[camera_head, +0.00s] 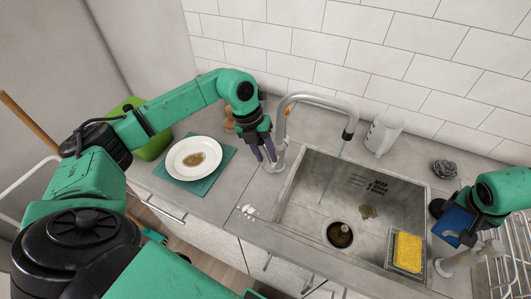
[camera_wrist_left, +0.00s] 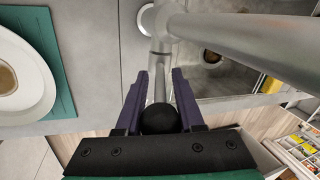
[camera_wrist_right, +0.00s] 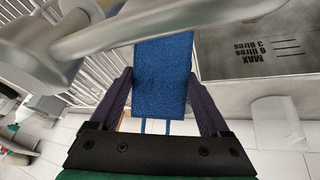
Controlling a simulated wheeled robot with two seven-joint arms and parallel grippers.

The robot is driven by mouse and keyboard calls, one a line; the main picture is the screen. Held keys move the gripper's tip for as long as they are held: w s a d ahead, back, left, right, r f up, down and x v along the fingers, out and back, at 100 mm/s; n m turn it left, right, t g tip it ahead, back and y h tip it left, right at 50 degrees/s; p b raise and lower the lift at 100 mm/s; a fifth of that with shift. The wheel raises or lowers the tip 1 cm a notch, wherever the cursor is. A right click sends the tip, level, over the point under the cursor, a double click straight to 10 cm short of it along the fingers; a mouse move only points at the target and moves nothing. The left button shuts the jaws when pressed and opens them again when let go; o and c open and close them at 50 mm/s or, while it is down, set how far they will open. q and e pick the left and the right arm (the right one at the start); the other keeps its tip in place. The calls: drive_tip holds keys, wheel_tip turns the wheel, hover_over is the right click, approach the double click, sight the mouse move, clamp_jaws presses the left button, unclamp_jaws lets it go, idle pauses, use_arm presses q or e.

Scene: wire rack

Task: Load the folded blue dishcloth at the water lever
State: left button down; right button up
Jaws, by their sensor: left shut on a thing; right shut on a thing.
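The folded blue dishcloth (camera_head: 455,223) is at the sink's right edge, in the jaws of my right gripper (camera_head: 447,215). In the right wrist view the cloth (camera_wrist_right: 163,75) hangs flat between the two fingers. My left gripper (camera_head: 266,153) is shut at the base of the curved grey tap (camera_head: 318,98), left of the sink. In the left wrist view its fingers (camera_wrist_left: 159,78) stand on either side of the slim grey lever (camera_wrist_left: 159,84). A thin water stream (camera_head: 331,172) falls from the spout into the sink.
The steel sink (camera_head: 284,208) holds a drain, a brown stain and a yellow sponge (camera_head: 407,251) on a ledge. A dirty plate (camera_head: 186,165) lies on a teal mat at left. A white jug (camera_head: 384,132) and a dark scourer (camera_head: 444,168) stand behind. A wire rack (camera_head: 507,264) is at right.

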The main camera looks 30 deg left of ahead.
idle(0.9)
use_arm(q)
drive_tip(key=shift+d+r+y+p, duration=0.25)
drive_tip(key=shift+d+y+p, duration=0.15)
drive_tip(key=shift+y, duration=0.1)
use_arm(e)
drive_tip(key=shift+a+r, duration=0.1)
drive_tip(key=shift+r, duration=0.3)
use_arm(q)
drive_tip(key=shift+d+f+y, duration=0.1)
drive_tip(key=shift+f+y, duration=0.05)
drive_tip(key=shift+y, duration=0.25)
drive_tip(key=c, duration=0.7)
unclamp_jaws()
drive_tip(key=shift+o, duration=0.6)
drive_tip(key=shift+w, duration=0.1)
use_arm(e)
drive_tip(key=shift+f, duration=0.1)
